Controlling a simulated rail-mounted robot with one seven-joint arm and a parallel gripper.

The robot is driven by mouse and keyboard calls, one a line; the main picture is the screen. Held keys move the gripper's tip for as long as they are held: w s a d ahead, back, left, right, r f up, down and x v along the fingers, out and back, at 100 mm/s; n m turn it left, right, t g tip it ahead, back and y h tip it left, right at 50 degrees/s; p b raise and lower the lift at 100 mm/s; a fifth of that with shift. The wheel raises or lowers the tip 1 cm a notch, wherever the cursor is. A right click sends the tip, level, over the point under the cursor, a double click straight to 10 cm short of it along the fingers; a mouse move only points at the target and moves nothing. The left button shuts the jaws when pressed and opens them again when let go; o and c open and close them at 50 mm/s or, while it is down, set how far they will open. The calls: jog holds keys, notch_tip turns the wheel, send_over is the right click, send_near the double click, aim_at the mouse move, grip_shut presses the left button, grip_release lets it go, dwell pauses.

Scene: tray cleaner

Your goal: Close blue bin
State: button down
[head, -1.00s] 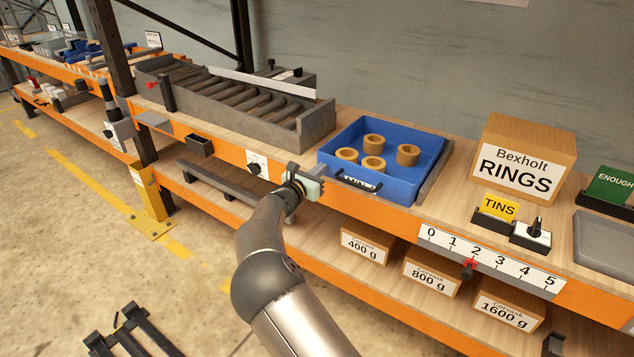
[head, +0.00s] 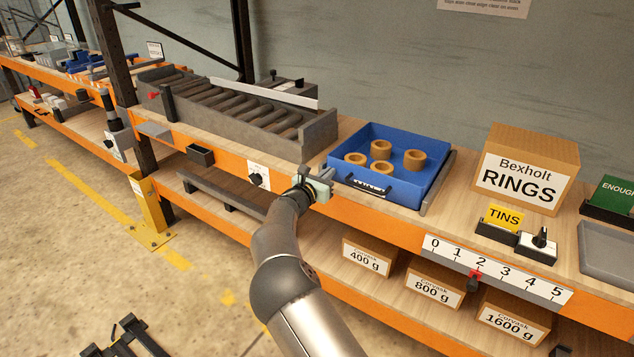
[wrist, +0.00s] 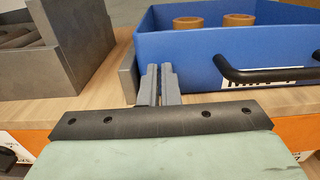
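The blue bin (head: 414,188) sits on the wooden bench top, holding several tan rings (head: 381,150). It has a black handle and a label on its front wall. The wrist view shows its front wall (wrist: 190,65) and the black handle (wrist: 270,74) to the right of my fingers. My gripper (wrist: 159,84) has its two grey fingers side by side with hardly any space between them, and nothing shows held. The fingertips are in front of the bin's left front corner. In the head view my gripper (head: 318,182) is at the bench's front edge, left of the handle.
A grey roller conveyor (head: 225,108) stands left of the bin. A grey rail (head: 438,183) runs along the bin's right side. The Bexholt rings box (head: 527,168), a TINS card (head: 503,217) and a numbered scale (head: 497,267) are to the right. Boxes sit on the lower shelf.

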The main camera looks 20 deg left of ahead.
jog(key=v, duration=1.4)
jog(key=w+d+r+m+g+h+p, duration=0.1)
jog(key=d+m+g+h, duration=0.2)
jog(key=d, duration=0.5)
jog(key=d+r+m+g+h+p, duration=0.1)
jog(key=d+r+m+g, duration=0.1)
jog(key=d+m, duration=0.35)
jog(key=s+d+r+m+g+p, duration=0.15)
jog(key=s+d+m+g, duration=0.25)
jog(key=d, duration=0.6)
jog(key=s+d+r+m+g+p, duration=0.1)
jog(key=s+d+m+g+p, duration=0.2)
jog(key=d, duration=0.6)
jog(key=s+d+r+m+g+y+p, duration=0.1)
jog(key=s+d+r+m+g+y, duration=0.2)
jog(key=s, duration=0.4)
jog(key=s+d+r+m+g+y+p, duration=0.1)
jog(key=s+d+m+y, duration=0.1)
jog(key=s+d+m, duration=0.5)
jog(key=s+a+r+m+y+p, duration=0.1)
jog(key=s+m+y, duration=0.1)
jog(key=s, duration=0.6)
jog(key=s+a+r+m+g+y+p, duration=0.1)
jog(key=s+r+m+y, duration=0.1)
jog(key=s+m, duration=0.3)
jog(key=s, duration=0.3)
jog(key=shift+s+a, duration=0.15)
